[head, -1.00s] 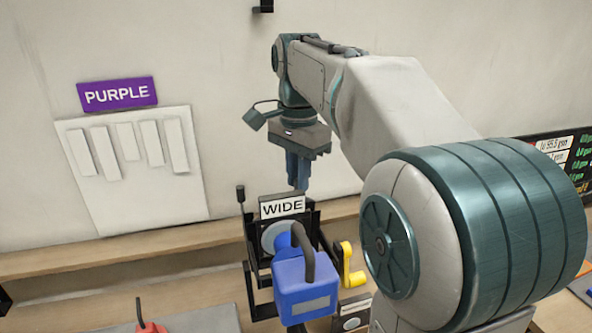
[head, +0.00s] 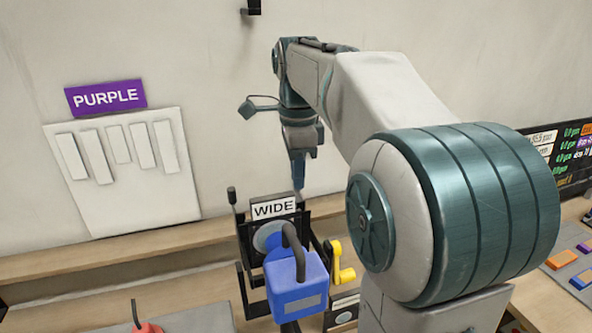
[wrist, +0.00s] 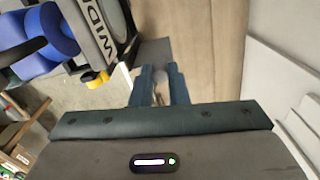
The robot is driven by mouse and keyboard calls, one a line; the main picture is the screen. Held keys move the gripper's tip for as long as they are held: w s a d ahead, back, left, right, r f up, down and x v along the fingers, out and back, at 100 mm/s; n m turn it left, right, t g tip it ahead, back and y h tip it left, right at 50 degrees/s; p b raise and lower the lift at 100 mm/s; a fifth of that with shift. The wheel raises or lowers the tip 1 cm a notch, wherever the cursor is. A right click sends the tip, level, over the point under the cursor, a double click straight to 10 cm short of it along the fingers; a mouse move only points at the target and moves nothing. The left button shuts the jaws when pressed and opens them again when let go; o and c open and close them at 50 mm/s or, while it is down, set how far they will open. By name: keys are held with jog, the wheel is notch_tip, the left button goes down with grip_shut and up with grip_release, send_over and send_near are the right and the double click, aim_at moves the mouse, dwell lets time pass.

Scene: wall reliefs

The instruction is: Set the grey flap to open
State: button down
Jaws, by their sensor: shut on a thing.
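My gripper (head: 298,182) points down just behind the WIDE sign in the head view, and the arm comes in from the right. In the wrist view my gripper (wrist: 162,84) has its two blue fingers close together on a small grey rounded piece (wrist: 173,72). A flat dark grey plate (wrist: 154,51) shows just past the fingertips. I cannot tell whether the piece or the plate belongs to the grey flap, or how the flap stands. The head view does not show what is between the fingertips.
A black frame with a WIDE sign (head: 273,208) stands close by, with a blue box (head: 297,287) in front and a yellow crank (head: 343,265) to its right. A white slatted panel (head: 130,207) under a PURPLE sign (head: 105,98) is on the wall at left.

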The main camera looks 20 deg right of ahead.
dwell(0.4)
jog(key=c, duration=1.4)
grip_release()
jog(key=shift+d, duration=0.1)
notch_tip(320, 180, up, 14)
jog(key=shift+p, duration=0.35)
jog(key=shift+f, duration=0.1)
